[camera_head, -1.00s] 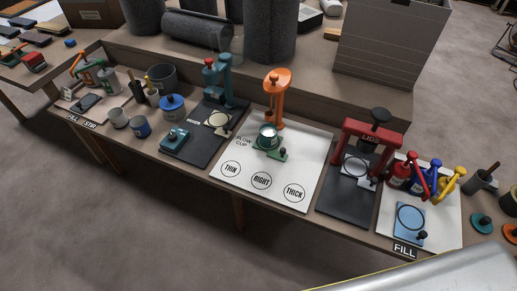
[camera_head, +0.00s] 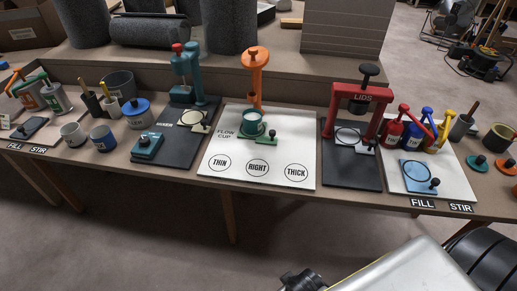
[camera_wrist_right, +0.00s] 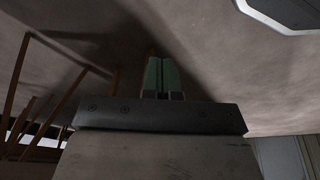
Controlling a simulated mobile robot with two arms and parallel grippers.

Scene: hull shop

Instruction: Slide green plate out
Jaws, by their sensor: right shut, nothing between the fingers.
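The green plate (camera_head: 266,140) with a small black knob lies on the white flow cup board, under the orange stand (camera_head: 256,75). A round cup (camera_head: 253,124) with a pale inside sits at the plate's left part and hides some of it; I cannot tell whether they touch. My right gripper (camera_wrist_right: 161,76) shows in the right wrist view, its two greenish fingers together with nothing between them. Bare floor lies beyond it, away from the plate. My left gripper is not in view.
The white board (camera_head: 210,176) has circles marked THIN, RIGHT and THICK. A teal press (camera_head: 187,75) stands to its left, a red LIDS press (camera_head: 358,98) to its right. A blue plate (camera_head: 413,172) and colored bottles are farther right. Open floor lies before the bench.

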